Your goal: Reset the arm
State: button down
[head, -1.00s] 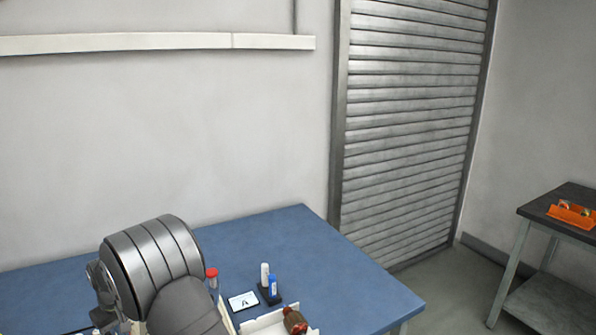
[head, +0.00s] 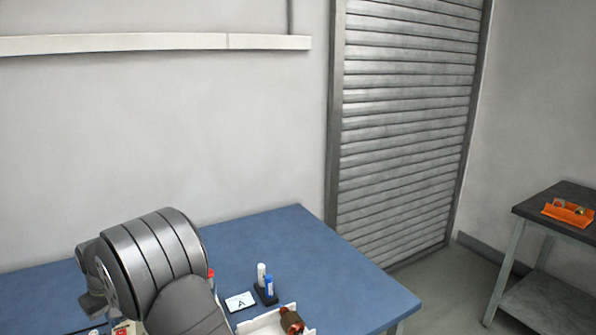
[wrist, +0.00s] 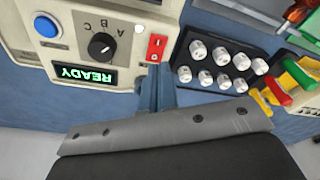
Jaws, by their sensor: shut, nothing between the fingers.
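My gripper (wrist: 154,88) shows in the wrist view as narrow blue-grey fingers, shut and empty, beyond my grey wrist plate. It points toward a cream control panel (wrist: 103,20) and a black tray of white pieces (wrist: 229,63), and I see it touching neither. My grey arm (head: 155,260) is bent at the lower left of the head view, above the blue table (head: 330,265). My gripper is not visible in the head view.
The panel has a blue button (wrist: 46,26), a black knob (wrist: 101,46), a READY display (wrist: 84,74) and a red switch (wrist: 156,48). Coloured clips (wrist: 290,82) lie at right. An A card (head: 241,301), two tubes (head: 266,281) and a copper-wound armature (head: 291,320) are on the table.

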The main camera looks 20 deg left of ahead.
notch_tip(320, 180, down, 6)
jog(key=shift+r, duration=0.1)
notch_tip(320, 180, up, 9)
notch_tip(320, 180, up, 5)
jog(key=m+g+h, duration=0.1)
jog(key=m+h, duration=0.1)
jog(key=m, duration=0.4)
send_over(119, 334)
jog(key=s+d, duration=0.2)
jog(key=d, duration=0.1)
jog(key=shift+w+a+r, duration=0.15)
jog(key=shift+a+r, duration=0.05)
